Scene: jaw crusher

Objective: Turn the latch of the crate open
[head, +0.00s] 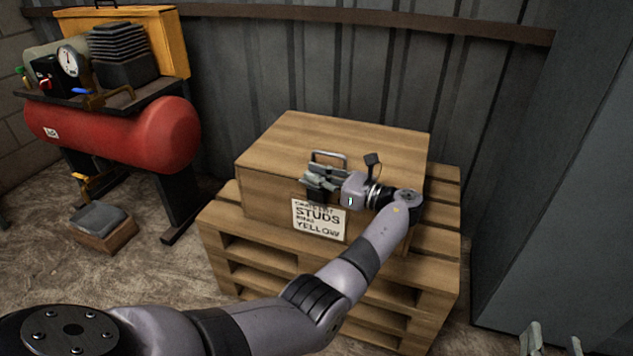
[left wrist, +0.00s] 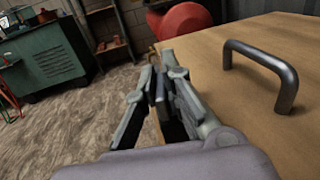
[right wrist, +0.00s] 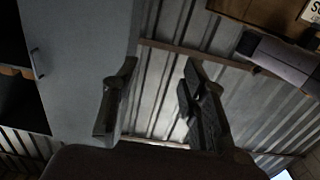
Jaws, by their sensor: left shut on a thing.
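The wooden crate (head: 285,140) is closed, with a metal handle (head: 329,154) on its lid and a printed label (head: 318,219) on its front. The lid also shows in the left wrist view (left wrist: 225,75), with the handle (left wrist: 270,65) to the right of the fingers. My left gripper (head: 311,180) is at the crate's upper front edge, shut on a small dark part (left wrist: 158,85), seemingly the latch. The fingers mostly hide it, and how far it is turned cannot be told. My right gripper (head: 549,340) is open and empty, low at the right, away from the crate.
The crate stands on a stack of wooden pallets (head: 235,257) against a corrugated wall. A red compressor tank (head: 120,135) stands to the left, with a small box (head: 104,228) on the floor. A grey cabinet (head: 560,200) is at the right.

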